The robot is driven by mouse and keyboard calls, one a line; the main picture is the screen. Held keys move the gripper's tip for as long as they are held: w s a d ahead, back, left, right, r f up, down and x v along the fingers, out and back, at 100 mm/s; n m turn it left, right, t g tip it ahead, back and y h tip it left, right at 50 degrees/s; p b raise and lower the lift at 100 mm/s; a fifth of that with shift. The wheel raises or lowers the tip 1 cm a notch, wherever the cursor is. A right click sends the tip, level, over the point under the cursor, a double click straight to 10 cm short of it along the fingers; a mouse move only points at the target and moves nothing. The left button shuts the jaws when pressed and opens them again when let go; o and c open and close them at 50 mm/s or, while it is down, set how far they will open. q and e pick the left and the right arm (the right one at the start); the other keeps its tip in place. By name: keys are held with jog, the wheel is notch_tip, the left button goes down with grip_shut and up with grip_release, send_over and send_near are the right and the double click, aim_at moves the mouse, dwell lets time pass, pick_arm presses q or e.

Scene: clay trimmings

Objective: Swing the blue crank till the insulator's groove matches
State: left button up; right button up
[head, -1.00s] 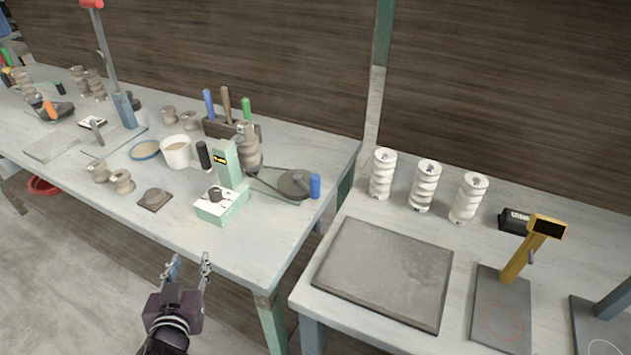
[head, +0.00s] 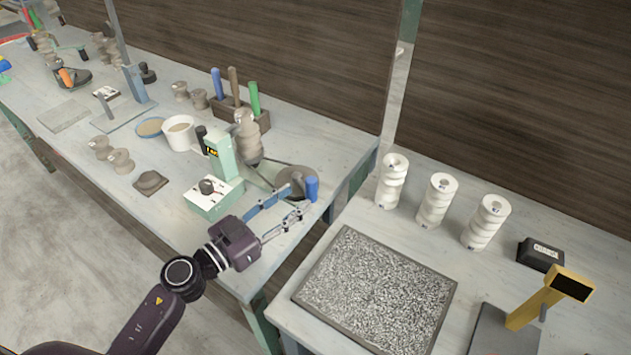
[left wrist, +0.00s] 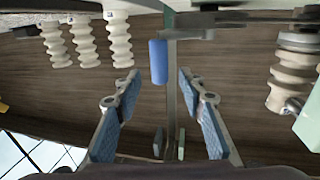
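The blue crank handle (head: 312,188) stands upright at the rim of a dark round wheel (head: 296,180) on the left table. My left gripper (head: 290,205) is open and empty, its fingers pointing at the crank from the left. In the left wrist view the blue handle (left wrist: 158,62) shows between and beyond the two open fingertips, with no visible contact. The grey-brown ribbed insulator (head: 248,138) stands upright beside the green machine post (head: 221,160); it also shows at the right of the left wrist view (left wrist: 292,75). Its groove is too small to judge. My right gripper is not in view.
A green control box (head: 213,200) with a dark knob sits close to my left gripper. A tool rack (head: 262,121) stands behind the machine. Several white insulators (head: 437,200), a flat slab (head: 375,290) and a yellow stand (head: 535,300) occupy the right table.

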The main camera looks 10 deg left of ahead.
aim_at(307, 190)
pick_arm(q)
jog(key=x, duration=0.4)
jog(key=shift+w+d+r, duration=0.1)
jog(key=shift+w+d, duration=0.05)
jog(key=shift+p+x, duration=0.3)
jog(key=shift+x, duration=0.75)
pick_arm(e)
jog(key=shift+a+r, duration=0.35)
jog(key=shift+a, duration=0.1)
pick_arm(q)
jog(key=shift+c, duration=0.8)
grip_shut()
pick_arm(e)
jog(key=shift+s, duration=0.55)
